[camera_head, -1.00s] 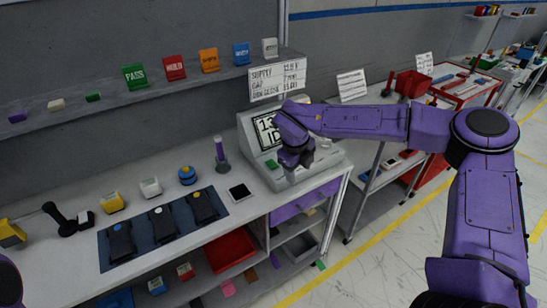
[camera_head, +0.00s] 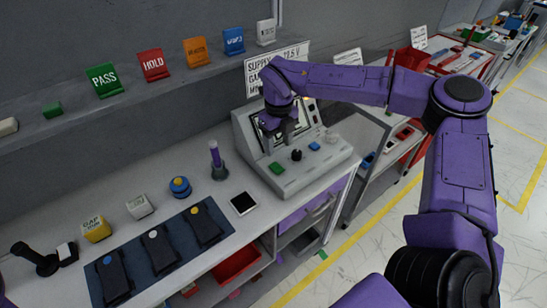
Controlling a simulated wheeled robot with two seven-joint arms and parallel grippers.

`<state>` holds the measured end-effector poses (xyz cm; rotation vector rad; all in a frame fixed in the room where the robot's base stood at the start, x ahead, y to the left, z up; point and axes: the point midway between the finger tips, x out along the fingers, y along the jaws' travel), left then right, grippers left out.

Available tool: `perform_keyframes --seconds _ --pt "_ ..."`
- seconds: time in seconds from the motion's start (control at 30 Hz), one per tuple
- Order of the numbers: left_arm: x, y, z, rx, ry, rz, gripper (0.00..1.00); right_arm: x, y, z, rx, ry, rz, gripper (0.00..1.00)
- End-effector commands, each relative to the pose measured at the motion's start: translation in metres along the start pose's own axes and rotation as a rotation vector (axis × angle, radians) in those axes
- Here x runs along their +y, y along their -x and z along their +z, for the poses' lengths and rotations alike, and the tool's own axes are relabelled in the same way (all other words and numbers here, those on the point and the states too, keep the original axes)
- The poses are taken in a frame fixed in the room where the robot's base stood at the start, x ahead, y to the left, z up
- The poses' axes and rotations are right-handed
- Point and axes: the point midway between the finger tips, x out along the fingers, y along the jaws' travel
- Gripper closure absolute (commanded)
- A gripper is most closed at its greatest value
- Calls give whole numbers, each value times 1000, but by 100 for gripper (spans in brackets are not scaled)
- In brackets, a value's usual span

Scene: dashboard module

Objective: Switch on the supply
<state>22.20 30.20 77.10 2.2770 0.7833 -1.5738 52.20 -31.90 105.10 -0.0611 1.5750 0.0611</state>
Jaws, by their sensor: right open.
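The grey supply console (camera_head: 331,162) stands at the right end of the bench. Its sloped panel shows a green button (camera_head: 277,168), a black knob (camera_head: 296,155) and a blue button (camera_head: 314,146). My right gripper (camera_head: 281,134) is above the panel, in front of the console's screen (camera_head: 262,133), and hides much of it. Its jaws are open and hold nothing that I can see. Whether a fingertip touches the console I cannot tell. My left gripper is not in view.
A white sign (camera_head: 253,80) with supply text is behind the console. A blue mat (camera_head: 118,250) with several dark modules, a black-and-white card (camera_head: 243,204) and a purple-topped post (camera_head: 217,160) are to the left. Coloured label stands line the shelf (camera_head: 150,95).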

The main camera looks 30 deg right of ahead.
Motion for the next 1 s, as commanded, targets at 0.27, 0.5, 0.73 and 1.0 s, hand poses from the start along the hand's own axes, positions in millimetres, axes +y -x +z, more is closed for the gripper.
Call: perform_keyframes --seconds 0.27,0.5,0.73,1.0 --pt "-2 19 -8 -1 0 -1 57 0 -60 -2 6 1 1 43" --pt "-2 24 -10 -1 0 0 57 0 -87 0 0 1 1 43" --pt "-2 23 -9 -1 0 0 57 0 -89 0 0 0 1 43" --pt "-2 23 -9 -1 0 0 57 0 -88 0 0 1 1 99"
